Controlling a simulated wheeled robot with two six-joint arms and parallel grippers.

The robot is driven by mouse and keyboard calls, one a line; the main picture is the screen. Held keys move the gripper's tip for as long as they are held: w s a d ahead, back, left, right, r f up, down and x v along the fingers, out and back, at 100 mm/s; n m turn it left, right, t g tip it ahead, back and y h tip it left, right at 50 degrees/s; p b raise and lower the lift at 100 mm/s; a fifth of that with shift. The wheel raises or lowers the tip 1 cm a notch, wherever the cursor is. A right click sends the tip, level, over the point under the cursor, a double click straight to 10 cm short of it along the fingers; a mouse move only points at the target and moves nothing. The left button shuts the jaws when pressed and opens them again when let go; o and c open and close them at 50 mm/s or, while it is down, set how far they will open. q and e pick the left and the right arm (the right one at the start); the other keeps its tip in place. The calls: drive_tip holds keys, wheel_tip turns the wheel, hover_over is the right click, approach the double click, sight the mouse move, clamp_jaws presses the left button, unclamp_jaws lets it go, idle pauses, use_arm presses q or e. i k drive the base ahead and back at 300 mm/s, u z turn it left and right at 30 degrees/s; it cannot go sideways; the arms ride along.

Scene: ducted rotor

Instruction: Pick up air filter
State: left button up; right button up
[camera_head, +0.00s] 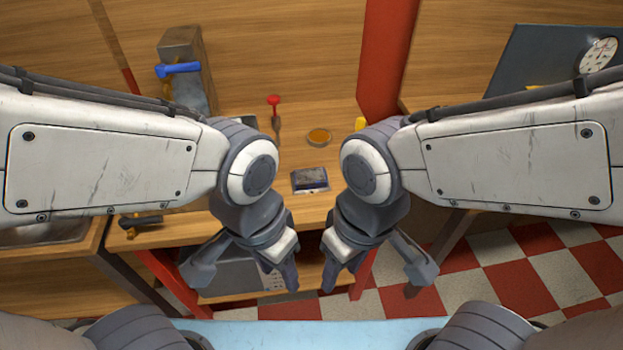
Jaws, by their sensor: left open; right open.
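A small flat rectangular item (310,180) with a dark top and light edges lies on the wooden workbench (300,217), between my two wrists. It may be the air filter, but I cannot tell for certain. My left gripper (265,262) is open and points down, nearer to me than this item and to its left. My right gripper (355,262) is open and points down, nearer and to its right. Both grippers are apart from the item, and I see nothing held in them.
A grey block with a blue handle (178,69) stands back left. A grey box (240,275) is below the bench. Checkered floor (500,275) is at right.

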sight(313, 178)
drive_tip(key=z, duration=0.65)
drive_tip(key=i, duration=0.85)
drive_tip(key=u, duration=0.95)
